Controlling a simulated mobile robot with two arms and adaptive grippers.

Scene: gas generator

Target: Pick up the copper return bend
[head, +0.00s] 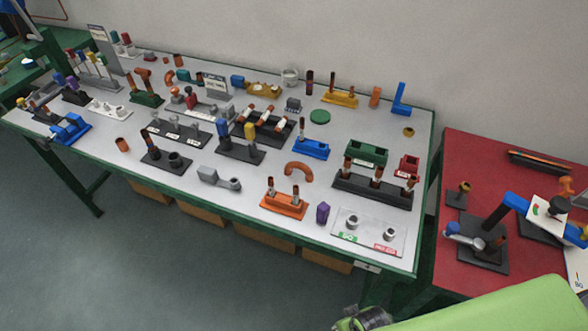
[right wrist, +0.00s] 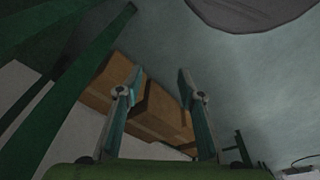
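A copper-coloured arch, the likely return bend (head: 299,169), lies on the pale top of the green-framed table (head: 265,183) in the head view. Other curved copper pieces (head: 169,77) lie toward the far left. My right gripper (right wrist: 160,72) shows in the right wrist view, its two fingers apart with nothing between them. It looks toward cardboard boxes and the floor; no bend shows there. My left gripper is not visible.
A grey block with a rod (head: 218,178) lies left of the arch, and a purple block (head: 322,212) stands right of the orange stand. A white plate with two cups (head: 369,233) is at the near right corner. Cardboard boxes (right wrist: 155,112) are below the table. A red table (head: 462,160) stands right.

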